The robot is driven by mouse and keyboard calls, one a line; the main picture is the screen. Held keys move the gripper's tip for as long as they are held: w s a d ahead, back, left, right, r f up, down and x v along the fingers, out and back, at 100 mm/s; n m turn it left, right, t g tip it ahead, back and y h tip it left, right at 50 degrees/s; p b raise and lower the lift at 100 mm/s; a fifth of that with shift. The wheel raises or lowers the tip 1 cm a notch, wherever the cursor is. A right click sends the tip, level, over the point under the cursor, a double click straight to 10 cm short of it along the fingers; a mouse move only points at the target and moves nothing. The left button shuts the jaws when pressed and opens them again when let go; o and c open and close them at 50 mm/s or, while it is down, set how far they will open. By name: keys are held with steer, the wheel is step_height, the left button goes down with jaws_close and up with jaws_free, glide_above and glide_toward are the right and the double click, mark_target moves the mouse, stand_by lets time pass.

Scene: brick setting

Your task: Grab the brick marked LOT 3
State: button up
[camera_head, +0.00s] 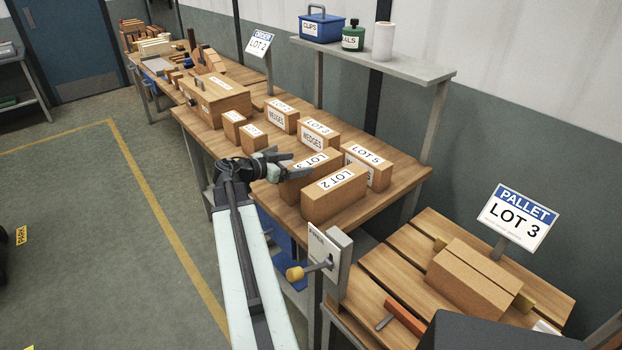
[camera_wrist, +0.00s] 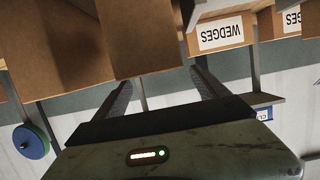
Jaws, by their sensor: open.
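The brown brick marked LOT 3 (camera_head: 293,190) stands on the wooden bench, behind the LOT 2 brick (camera_head: 330,205) in the head view. Its top label is partly covered by my gripper (camera_head: 298,165). My gripper is open, its fingers reaching over or beside the near end of the LOT 3 brick; contact cannot be told. In the wrist view, which looks upside down, my open fingers (camera_wrist: 162,78) point at a plain brown brick face (camera_wrist: 145,38), probably LOT 3. A larger plain brick (camera_wrist: 45,45) fills the left. Nothing is held.
The LOT 5 brick (camera_head: 378,178) and a WEDGES brick (camera_head: 318,142) stand close behind on the bench (camera_head: 403,186). A pallet (camera_head: 385,260) with a LOT 3 sign (camera_head: 517,218) is at the right. A switch box with a lever (camera_head: 328,258) stands near my arm.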

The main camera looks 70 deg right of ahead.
mark_target(306, 164)
steer(key=x, duration=0.1)
steer(key=b+x, duration=0.1)
steer(key=x, duration=0.2)
steer(key=shift+s+d+f, duration=0.1)
steer(key=shift+d+f, duration=0.05)
steer(key=shift+f, duration=0.2)
steer(key=shift+r, duration=0.1)
jaws_close()
steer(key=shift+r, duration=0.1)
step_height(306, 164, up, 10)
steer(key=p, duration=1)
